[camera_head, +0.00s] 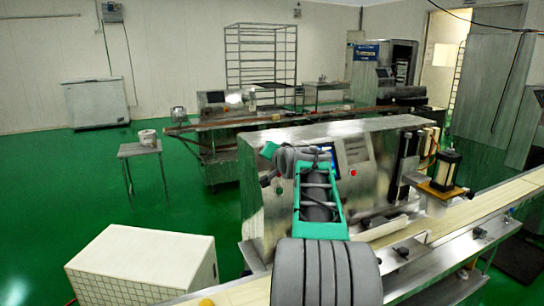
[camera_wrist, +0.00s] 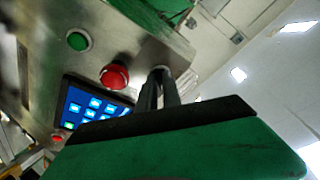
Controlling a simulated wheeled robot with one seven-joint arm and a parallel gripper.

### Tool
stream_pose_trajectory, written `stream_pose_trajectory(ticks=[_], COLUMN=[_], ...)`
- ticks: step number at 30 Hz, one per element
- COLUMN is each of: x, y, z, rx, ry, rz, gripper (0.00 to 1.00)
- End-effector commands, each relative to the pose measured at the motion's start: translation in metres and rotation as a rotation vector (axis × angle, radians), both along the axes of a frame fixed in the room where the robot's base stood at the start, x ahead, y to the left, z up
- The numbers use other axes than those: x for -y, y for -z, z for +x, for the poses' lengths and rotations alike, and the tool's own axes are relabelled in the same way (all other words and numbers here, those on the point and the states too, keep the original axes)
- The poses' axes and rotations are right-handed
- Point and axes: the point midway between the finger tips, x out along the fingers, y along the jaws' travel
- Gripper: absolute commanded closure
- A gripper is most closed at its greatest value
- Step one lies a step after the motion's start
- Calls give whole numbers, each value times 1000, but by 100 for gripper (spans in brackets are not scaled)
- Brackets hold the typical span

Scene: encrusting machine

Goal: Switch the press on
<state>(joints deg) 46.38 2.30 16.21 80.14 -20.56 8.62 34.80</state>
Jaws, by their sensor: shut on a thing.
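The press is the steel machine (camera_head: 262,215) in the middle of the head view, its upper part partly behind my arm. In the wrist view its panel shows a green button (camera_wrist: 78,40), a red mushroom button (camera_wrist: 114,76) and a lit blue touch screen (camera_wrist: 88,107). My gripper (camera_wrist: 161,76) reaches a grey square plate (camera_wrist: 168,52) right of the red button. Its fingers are close together, shut on a small switch part at that plate. The part itself is hidden between the fingertips. In the head view my arm hides the fingertips.
A conveyor (camera_head: 480,212) runs along the right side of the machine. A white vented box (camera_head: 140,268) stands at the front left. A small table (camera_head: 140,149) with a pot stands on the green floor at left, with open floor around it.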

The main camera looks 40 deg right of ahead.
Motion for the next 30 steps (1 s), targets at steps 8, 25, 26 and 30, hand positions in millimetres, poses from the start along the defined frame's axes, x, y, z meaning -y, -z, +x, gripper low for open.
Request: stream_pose_trajectory(ticks=[8,25,26,30], x=[0,0,0,0], y=[-1,-1,-1,-1], z=[0,0,0,0], rx=[18,21,21,21], ry=[32,37,37,37], rz=[62,70,70,70], gripper=[100,81,79,69])
